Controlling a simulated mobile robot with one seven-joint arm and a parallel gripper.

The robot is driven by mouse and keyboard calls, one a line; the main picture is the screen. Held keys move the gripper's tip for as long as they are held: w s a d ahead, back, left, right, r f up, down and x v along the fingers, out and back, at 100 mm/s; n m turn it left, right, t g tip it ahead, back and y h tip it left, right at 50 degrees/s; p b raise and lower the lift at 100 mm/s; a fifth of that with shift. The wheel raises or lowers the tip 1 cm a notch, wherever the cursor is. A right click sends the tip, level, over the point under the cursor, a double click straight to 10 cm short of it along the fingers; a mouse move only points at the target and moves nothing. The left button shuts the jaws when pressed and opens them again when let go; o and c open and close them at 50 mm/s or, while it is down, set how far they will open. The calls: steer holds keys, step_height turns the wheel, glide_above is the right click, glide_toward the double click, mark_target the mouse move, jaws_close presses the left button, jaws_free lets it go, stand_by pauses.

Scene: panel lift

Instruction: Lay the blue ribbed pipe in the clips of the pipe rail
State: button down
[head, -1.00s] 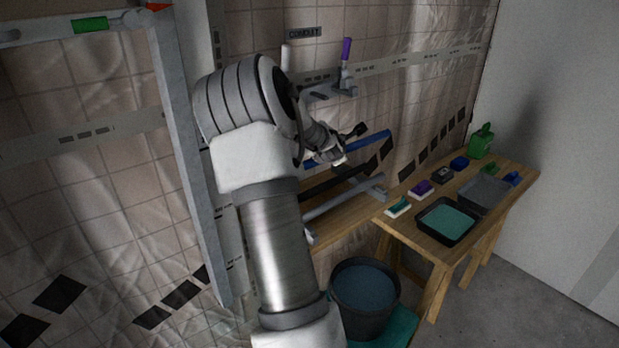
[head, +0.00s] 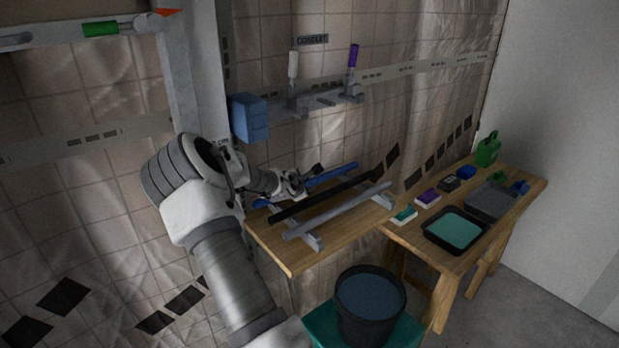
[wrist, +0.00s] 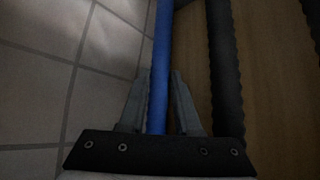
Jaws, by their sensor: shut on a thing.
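The blue ribbed pipe (head: 334,174) is at the wall side of the rack on the wooden bench, beside a black pipe. My gripper (head: 306,183) is shut on it. In the wrist view the blue pipe (wrist: 161,40) runs lengthwise between my two fingers (wrist: 158,82). I cannot tell whether it touches the rack. The pipe rail (head: 326,100) is on the tiled wall above, under the CONDUIT sign (head: 312,39). Its clips have a white lever (head: 293,65) and a purple lever (head: 353,56), both upright. No pipe lies in the clips.
The black pipe (head: 330,195) and a grey pipe (head: 340,210) lie on the rack. A blue box (head: 250,118) is on the wall left of the rail. A bucket (head: 370,318) stands in front. A side table (head: 405,232) with trays is at right.

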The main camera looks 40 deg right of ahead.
steer(key=shift+f, duration=0.1)
steer(key=shift+f, duration=0.2)
steer(key=c, duration=0.6)
jaws_free()
steer(key=shift+r, duration=0.1)
